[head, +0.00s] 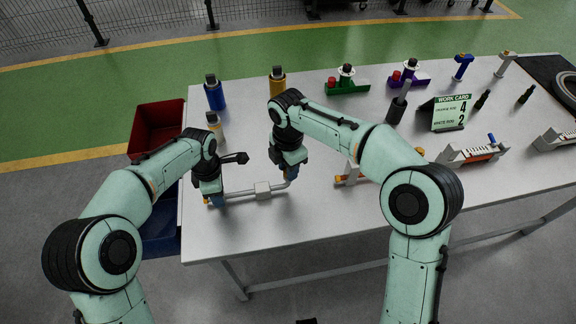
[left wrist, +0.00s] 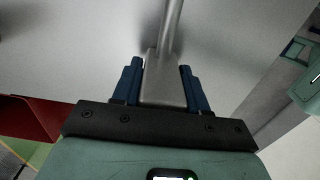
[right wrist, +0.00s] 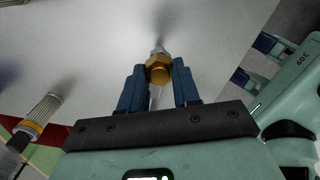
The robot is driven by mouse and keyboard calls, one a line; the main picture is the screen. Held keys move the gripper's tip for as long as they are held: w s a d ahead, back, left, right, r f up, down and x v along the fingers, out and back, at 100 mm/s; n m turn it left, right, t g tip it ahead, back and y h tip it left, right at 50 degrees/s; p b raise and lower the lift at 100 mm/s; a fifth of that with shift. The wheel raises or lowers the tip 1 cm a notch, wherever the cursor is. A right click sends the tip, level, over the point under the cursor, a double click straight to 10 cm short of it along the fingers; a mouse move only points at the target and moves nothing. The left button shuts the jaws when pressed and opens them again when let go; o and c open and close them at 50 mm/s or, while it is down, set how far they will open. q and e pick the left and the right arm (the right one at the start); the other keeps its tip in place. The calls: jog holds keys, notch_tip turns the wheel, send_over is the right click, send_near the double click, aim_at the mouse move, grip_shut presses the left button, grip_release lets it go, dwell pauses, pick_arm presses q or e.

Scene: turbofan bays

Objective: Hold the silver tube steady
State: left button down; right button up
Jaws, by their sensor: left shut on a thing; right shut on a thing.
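The silver tube (head: 240,193), with a grey block (head: 263,190) at its middle, runs between my two grippers over the table's near left part. My left gripper (head: 214,199) is shut on the tube's left end; in the left wrist view, a grey sleeve (left wrist: 162,88) sits between the blue fingers, with the tube leading away. My right gripper (head: 290,173) is shut at the bent right end; in the right wrist view, a brass nut (right wrist: 158,69) shows between the fingers. The fingers hide part of both ends. I cannot tell whether the tube touches the table.
The table (head: 330,215) carries a blue bottle (head: 215,94), a yellow bottle (head: 277,84), a green fixture (head: 347,82), a purple fixture (head: 408,76) and a work card (head: 451,113). A grey rack (head: 472,153) stands at the right. A red bin (head: 157,125) adjoins the left edge.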

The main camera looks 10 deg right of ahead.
jog(key=n, duration=0.6)
jog(key=shift+s+f+n, duration=0.15)
jog(key=shift+f+n, duration=0.15)
pick_arm(q)
jog(key=shift+f, duration=0.1)
dwell(0.3)
pick_arm(e)
jog(key=o, duration=1.1)
jog(key=shift+c, duration=0.2)
jog(key=shift+r, duration=0.15)
notch_tip(320, 180, up, 12)
pick_arm(q)
jog(key=shift+a, duration=0.1)
jog(key=c, duration=0.5)
grip_release()
